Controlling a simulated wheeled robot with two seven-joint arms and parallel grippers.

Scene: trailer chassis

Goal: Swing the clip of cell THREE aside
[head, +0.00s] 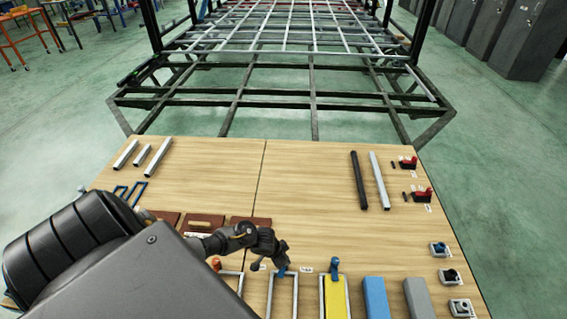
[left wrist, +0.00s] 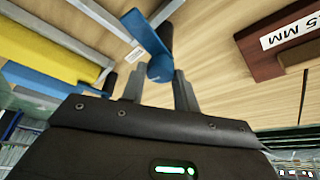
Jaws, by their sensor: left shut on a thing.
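My left gripper (head: 281,265) reaches down to the near edge of the wooden table. It is shut on a blue clip (left wrist: 150,35), which shows between its fingers (left wrist: 160,88) in the left wrist view. The clip sits at the top end of a pale, narrow frame (head: 270,295) that looks empty. The cell to its right holds a yellow block (head: 335,300) and has its own upright blue clip (head: 335,265). A small white label (head: 307,268) lies between them; I cannot read it, so the cell number is unclear. My right gripper is out of view.
Brown blocks (head: 205,222) lie close behind my left gripper. A blue block (head: 376,297) and a grey block (head: 417,297) stand to the right. Small fixtures (head: 439,249) line the right edge. The table's middle is clear, with a dark chassis frame (head: 280,100) beyond it.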

